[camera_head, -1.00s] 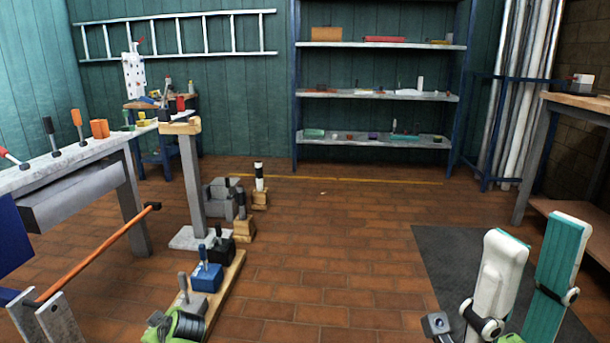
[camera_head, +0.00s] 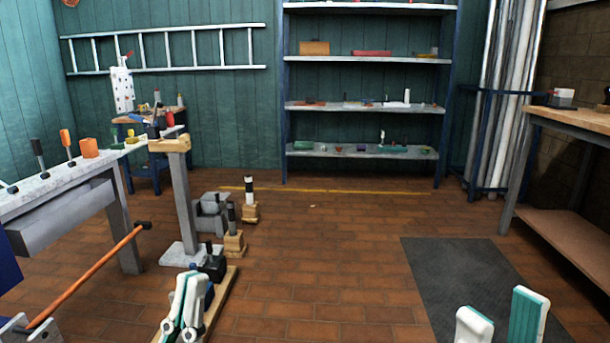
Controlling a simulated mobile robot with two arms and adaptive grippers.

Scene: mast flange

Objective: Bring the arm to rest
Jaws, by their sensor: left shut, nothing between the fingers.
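My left gripper (camera_head: 190,285) shows at the bottom left of the head view. Its white and teal fingers are together and empty. It stands in front of a long wooden board on the floor and hides part of it. My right gripper (camera_head: 501,318) is at the bottom right, with its two fingers apart and nothing seen between them. Only its upper finger parts show; the rest is below the picture edge. The dark floor mat (camera_head: 460,270) lies behind it in the view.
A workbench (camera_head: 62,195) with an orange bar (camera_head: 90,273) is at the left. A post (camera_head: 182,205) and several small blocks stand near the wooden board (camera_head: 223,298). Shelves (camera_head: 370,106) are at the back, a table (camera_head: 570,118) at right. The middle floor is clear.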

